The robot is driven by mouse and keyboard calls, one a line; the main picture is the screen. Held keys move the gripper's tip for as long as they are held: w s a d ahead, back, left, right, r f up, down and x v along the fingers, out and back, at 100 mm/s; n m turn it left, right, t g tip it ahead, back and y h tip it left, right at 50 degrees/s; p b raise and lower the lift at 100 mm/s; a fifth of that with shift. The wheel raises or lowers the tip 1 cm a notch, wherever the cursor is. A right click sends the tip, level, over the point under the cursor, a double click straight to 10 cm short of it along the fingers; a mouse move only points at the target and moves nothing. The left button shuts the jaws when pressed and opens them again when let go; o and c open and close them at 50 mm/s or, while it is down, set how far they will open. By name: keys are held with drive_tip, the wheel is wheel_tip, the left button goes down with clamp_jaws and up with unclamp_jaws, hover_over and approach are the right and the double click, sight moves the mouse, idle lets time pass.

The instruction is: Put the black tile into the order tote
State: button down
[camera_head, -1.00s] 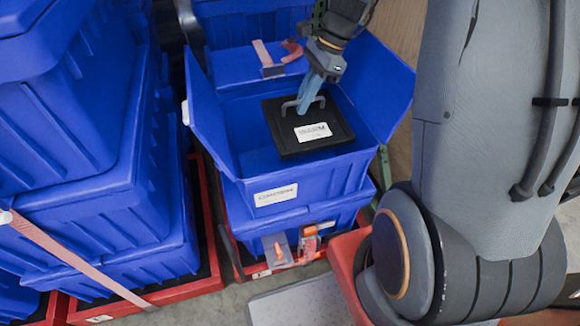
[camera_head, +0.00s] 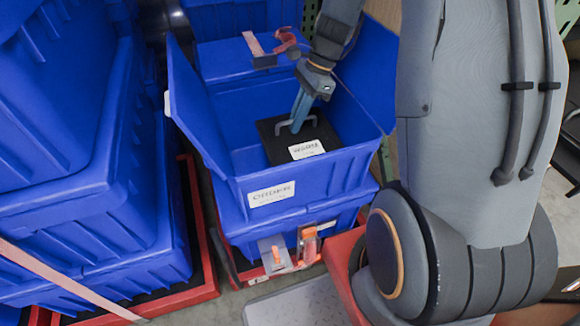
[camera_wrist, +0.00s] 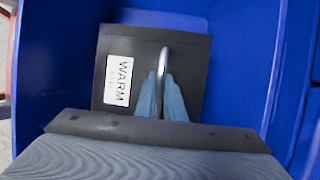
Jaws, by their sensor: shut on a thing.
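The black tile (camera_head: 272,150) is a flat dark square with a metal handle and a white label; in the wrist view the tile (camera_wrist: 200,62) has a label with the word WARM. My gripper (camera_head: 295,130) is shut on the tile's handle; its blue fingers also show in the wrist view (camera_wrist: 163,95). The tile is inside the open blue tote (camera_head: 225,168), below its rim. The tote has a white label on its front, and its flaps stand open. Whether the tile touches the tote's floor cannot be told.
Large blue totes (camera_head: 80,205) stand stacked at the left on red bases, with a pale strap (camera_head: 65,278) across them. A red clamp-like tool (camera_head: 285,42) and strap lie behind the open tote.

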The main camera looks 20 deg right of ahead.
drive_tip(key=shift+g, duration=0.3)
wheel_tip(320, 180, down, 10)
drive_tip(key=shift+f+b, duration=0.1)
drive_tip(key=shift+b, duration=0.35)
drive_tip(key=c, duration=1.8)
unclamp_jaws()
drive_tip(key=shift+c, duration=0.2)
